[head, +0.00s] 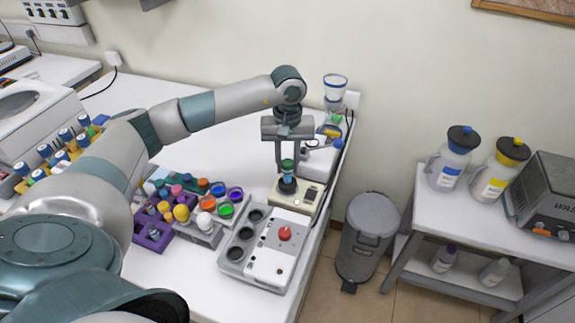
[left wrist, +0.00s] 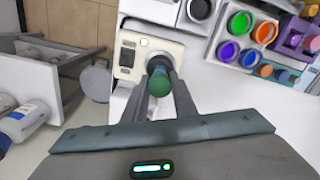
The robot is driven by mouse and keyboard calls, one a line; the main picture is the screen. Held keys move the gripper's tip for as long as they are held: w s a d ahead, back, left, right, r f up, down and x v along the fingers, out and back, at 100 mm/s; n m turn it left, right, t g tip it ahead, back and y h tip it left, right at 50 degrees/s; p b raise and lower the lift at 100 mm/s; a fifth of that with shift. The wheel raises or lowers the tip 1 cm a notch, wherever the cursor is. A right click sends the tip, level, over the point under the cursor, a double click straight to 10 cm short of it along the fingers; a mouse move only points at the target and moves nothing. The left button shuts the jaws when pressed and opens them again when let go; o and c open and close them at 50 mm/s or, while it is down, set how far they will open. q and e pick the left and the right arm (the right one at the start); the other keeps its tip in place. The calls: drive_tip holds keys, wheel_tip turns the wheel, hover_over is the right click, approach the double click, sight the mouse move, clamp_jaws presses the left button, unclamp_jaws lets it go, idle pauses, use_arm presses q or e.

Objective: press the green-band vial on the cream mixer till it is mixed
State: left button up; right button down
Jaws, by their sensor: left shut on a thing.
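The green-band vial (head: 287,170) is upright between the fingers of my left gripper (head: 287,168), with its green cap on top. Its lower end meets the dark cup of the cream mixer (head: 309,194) in the head view; I cannot tell how hard it presses. In the left wrist view the green cap (left wrist: 159,84) is between the two fingers (left wrist: 159,82), over the cream mixer (left wrist: 128,56). My left gripper is shut on the vial. My right gripper is not in view.
A grey block with dark wells and a red knob (head: 285,233) stands in front of the mixer. Racks of coloured caps (head: 190,205) are to the left. A white device (head: 318,160) is behind. The table's right edge is close, with a grey bin (head: 369,226) beyond.

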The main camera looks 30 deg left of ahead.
use_arm(q)
drive_tip(key=shift+r+p, duration=0.45)
drive_tip(key=shift+r, duration=1.85)
drive_tip(key=shift+d, duration=0.1)
idle(0.3)
